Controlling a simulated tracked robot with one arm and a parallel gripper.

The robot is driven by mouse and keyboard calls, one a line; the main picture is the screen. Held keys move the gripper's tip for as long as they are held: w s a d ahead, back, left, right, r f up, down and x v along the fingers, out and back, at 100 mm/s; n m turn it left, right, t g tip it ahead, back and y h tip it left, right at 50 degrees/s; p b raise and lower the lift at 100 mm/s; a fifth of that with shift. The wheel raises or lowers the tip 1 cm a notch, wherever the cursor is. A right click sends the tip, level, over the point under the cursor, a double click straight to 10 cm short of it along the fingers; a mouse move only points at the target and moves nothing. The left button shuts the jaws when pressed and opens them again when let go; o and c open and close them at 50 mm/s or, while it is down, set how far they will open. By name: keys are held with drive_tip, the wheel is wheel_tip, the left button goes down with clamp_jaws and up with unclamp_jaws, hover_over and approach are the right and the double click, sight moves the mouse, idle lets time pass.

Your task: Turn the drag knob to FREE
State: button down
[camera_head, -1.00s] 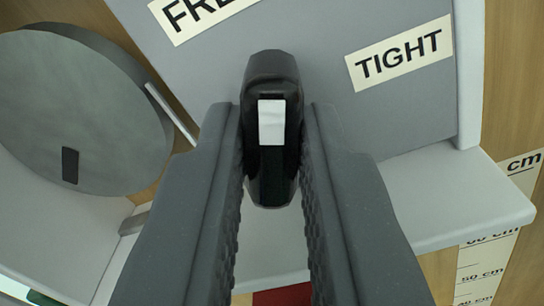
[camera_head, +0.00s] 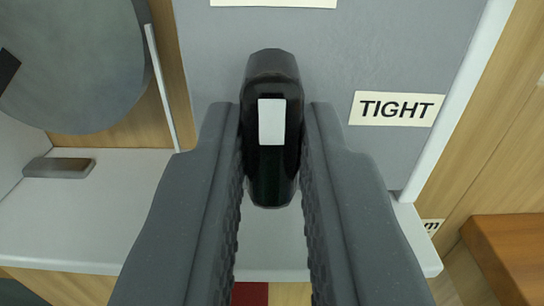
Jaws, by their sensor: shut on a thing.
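The drag knob (camera_head: 271,185) is a black, elongated knob with a white mark on its face, on a grey panel (camera_head: 400,45). It stands upright in the picture, with its upper end toward a pale label (camera_head: 275,3) at the top edge, whose lettering is cut off. A label reading TIGHT (camera_head: 397,108) is to the knob's right and lies almost level. My gripper (camera_head: 271,150) is shut on the knob, one dark ribbed finger on each side. The fingers hide part of the panel's lower area.
A large grey disc (camera_head: 75,60) stands at the left, with a thin pale rod (camera_head: 160,90) beside it. A white ledge (camera_head: 90,215) runs below, with a small grey block (camera_head: 60,167) on it. A brown wooden piece (camera_head: 515,260) is at the lower right.

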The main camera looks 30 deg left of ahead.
drive_tip(key=c, duration=1.5)
unclamp_jaws()
drive_tip(key=shift+w+f, duration=0.1)
drive_tip(key=shift+w, duration=0.05)
drive_tip(key=shift+o, duration=0.5)
drive_tip(key=shift+w+a, duration=0.1)
drive_tip(key=shift+w, duration=0.1)
drive_tip(key=shift+s, duration=0.2)
drive_tip(key=b+v, duration=0.4)
drive_tip(key=v, duration=1)
drive_tip(key=shift+w, duration=0.15)
